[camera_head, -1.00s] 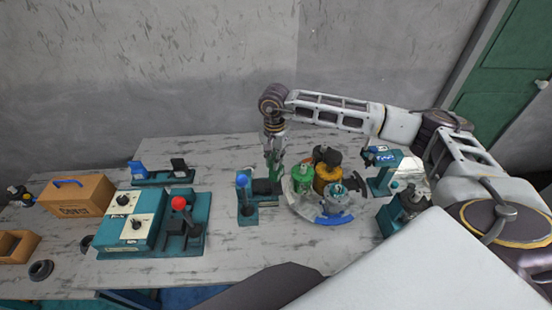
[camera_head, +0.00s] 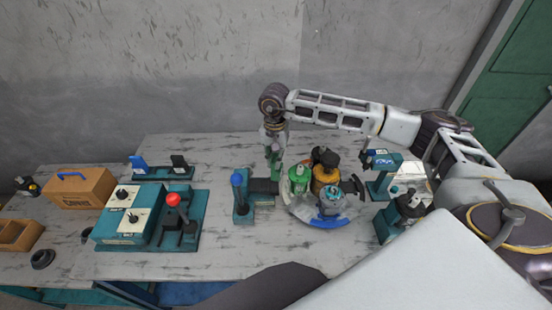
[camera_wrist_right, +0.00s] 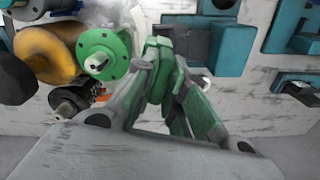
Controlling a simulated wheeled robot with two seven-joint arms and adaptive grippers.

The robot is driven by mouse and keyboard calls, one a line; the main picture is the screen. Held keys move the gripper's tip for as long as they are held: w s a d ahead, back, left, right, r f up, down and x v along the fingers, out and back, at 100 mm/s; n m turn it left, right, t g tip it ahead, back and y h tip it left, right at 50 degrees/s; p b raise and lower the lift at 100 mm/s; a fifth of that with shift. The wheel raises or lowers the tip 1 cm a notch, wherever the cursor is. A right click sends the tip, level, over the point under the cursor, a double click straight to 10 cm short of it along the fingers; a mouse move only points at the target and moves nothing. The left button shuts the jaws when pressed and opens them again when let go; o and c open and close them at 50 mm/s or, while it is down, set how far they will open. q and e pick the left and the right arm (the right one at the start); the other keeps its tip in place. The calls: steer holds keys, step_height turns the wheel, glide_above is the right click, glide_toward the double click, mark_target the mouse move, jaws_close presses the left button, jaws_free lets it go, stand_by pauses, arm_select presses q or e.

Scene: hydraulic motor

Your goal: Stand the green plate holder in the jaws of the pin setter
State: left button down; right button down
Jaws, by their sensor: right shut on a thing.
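My right gripper (camera_head: 275,165) points down and is shut on a green piece (camera_wrist_right: 157,45), which I take to be the green plate holder. The fingers hide much of it. The pin setter (camera_head: 243,210) is a teal base with a blue-knobbed lever and a dark jaw block (camera_head: 264,186). The gripper is just above and behind that block in the head view. The block also shows beyond the fingertips in the right wrist view (camera_wrist_right: 186,38). I cannot tell whether the held piece touches the jaws. My left gripper is out of view.
A round turntable (camera_head: 325,222) close on the right carries a green flanged cylinder (camera_head: 299,175), a yellow cylinder (camera_head: 325,178) and a blue-grey part (camera_head: 332,202). A teal press (camera_head: 382,170) stands farther right. A control box (camera_head: 125,222) with a red-knobbed lever is left.

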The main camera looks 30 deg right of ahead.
mark_target(273, 171)
steer(key=shift+w+a+n, duration=0.2)
steer(key=shift+n, duration=1.5)
steer(key=shift+f, duration=0.3)
steer(key=shift+f+b, duration=0.8)
steer(key=shift+f, duration=1.15)
steer(key=shift+f+b, duration=1)
steer(key=shift+f, duration=0.1)
steer(key=c, duration=1.4)
jaws_free()
